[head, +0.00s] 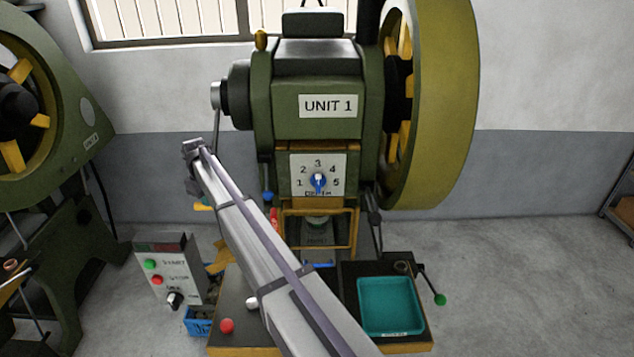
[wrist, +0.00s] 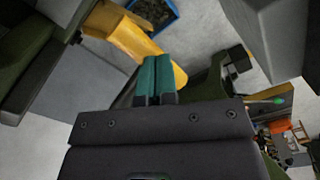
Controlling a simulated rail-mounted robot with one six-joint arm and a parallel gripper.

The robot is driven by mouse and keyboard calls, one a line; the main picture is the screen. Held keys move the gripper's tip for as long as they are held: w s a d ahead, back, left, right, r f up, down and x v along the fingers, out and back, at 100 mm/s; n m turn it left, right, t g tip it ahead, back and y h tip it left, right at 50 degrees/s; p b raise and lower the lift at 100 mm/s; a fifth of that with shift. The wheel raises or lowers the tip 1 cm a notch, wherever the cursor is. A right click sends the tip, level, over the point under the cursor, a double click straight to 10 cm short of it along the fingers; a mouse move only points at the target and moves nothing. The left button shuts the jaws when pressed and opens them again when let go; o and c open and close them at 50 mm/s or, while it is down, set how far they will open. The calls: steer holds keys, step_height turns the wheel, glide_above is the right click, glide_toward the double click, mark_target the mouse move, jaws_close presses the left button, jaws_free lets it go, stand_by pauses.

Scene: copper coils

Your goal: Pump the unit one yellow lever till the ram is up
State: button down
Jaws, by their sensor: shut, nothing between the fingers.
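The unit one press (head: 318,108) stands upright in the middle of the head view, green with a "UNIT 1" plate. A small yellow tip (head: 203,207) shows left of the press, just below my wrist; it may be the yellow lever's end, but I cannot be sure. My gripper (wrist: 157,78) shows in the wrist view with its teal fingers together and nothing between them. In the head view my arm reaches up and left across the press front, and the fingers are not clearly seen. The ram area behind the yellow guard (head: 320,209) is partly hidden, so its height cannot be told.
A yellow chute (wrist: 148,42) lies beyond my fingertips, with a blue scrap bin (wrist: 152,12) past it. A control box (head: 170,268) stands left, a teal tray (head: 390,304) right. A green-knobbed lever (head: 433,287) sticks out beside the tray. Another press (head: 60,130) stands far left.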

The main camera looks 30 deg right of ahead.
steer(key=w+f+b, duration=0.1)
steer(key=d+f+b, duration=0.1)
steer(key=f+b, duration=0.1)
steer(key=shift+w, duration=0.35)
steer(key=r+p, duration=0.1)
steer(key=s+r+p, duration=0.1)
steer(key=r+p, duration=0.1)
steer(key=shift+s+a, duration=0.3)
steer(key=shift+a, duration=0.05)
steer(key=shift+s+a+r, duration=0.1)
steer(key=shift+s+r, duration=0.05)
steer(key=shift+s, duration=0.05)
steer(key=s+a+r+p, duration=0.2)
steer(key=s+r+p, duration=0.2)
steer(key=r+p, duration=0.6)
steer(key=shift+a+r+p, duration=0.35)
steer(key=shift+a+p, duration=0.05)
steer(key=shift+p, duration=0.15)
steer(key=shift+s, duration=0.1)
